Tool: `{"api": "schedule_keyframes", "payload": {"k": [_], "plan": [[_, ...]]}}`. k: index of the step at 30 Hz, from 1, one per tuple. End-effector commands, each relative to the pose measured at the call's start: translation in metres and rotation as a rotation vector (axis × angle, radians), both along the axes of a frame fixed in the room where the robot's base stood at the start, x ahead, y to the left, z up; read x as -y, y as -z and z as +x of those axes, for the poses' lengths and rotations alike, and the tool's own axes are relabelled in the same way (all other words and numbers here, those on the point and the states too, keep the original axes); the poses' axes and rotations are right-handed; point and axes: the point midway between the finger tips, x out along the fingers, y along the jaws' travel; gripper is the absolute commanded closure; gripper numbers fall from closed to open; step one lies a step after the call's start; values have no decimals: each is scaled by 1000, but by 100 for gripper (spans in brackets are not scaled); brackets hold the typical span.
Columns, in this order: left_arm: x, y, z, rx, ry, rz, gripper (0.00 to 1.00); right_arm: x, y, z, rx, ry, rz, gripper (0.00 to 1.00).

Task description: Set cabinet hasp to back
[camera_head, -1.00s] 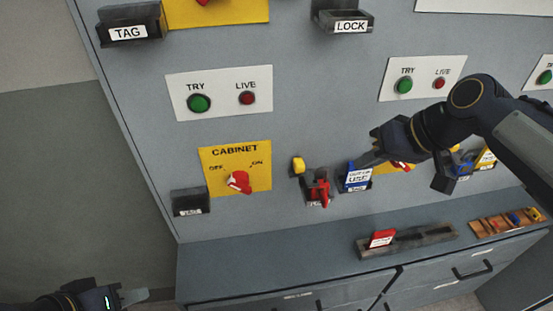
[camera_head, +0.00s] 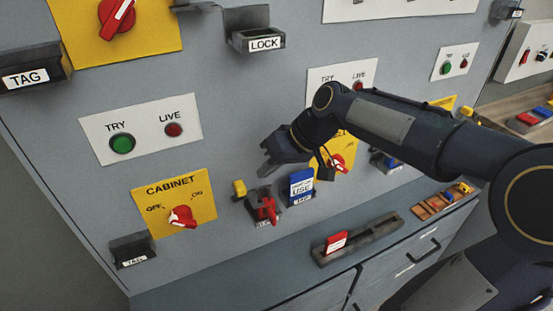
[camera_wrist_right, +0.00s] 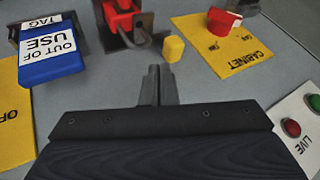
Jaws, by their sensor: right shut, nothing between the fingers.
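The yellow CABINET plate (camera_head: 160,212) carries a red switch (camera_head: 183,217) at the lower left of the grey panel. A small yellow block (camera_head: 239,188) sticks out to its right, and it also shows in the wrist view (camera_wrist_right: 174,48). I cannot tell for sure whether this block is the hasp. A red padlock (camera_head: 266,206) hangs in a dark holder right of the block. My right gripper (camera_head: 265,160) is shut and empty, above and slightly right of the block. Its fingertips (camera_wrist_right: 158,72) look apart from the block in the wrist view. My left gripper is out of view.
A blue tag (camera_head: 301,184) reading OUT OF USE in the wrist view (camera_wrist_right: 50,50) stands right of the padlock. A TAG holder (camera_head: 132,251) is at lower left. A ledge below bears a dark tray (camera_head: 375,237) with a red tag (camera_head: 336,241).

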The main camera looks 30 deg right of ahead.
Motion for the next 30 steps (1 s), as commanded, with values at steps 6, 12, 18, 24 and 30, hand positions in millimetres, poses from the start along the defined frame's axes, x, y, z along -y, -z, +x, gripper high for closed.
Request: {"api": "schedule_keyframes", "payload": {"k": [6,12,18,24,30], "plan": [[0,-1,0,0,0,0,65,-15,27,13,-3,-2,0,100],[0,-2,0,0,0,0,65,-20,35,17,-1,0,0,100],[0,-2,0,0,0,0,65,-20,35,18,0,-1,0,100],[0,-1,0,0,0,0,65,-30,35,18,1,-5,-1,100],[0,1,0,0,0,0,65,-58,36,20,2,-4,-1,100]]}}
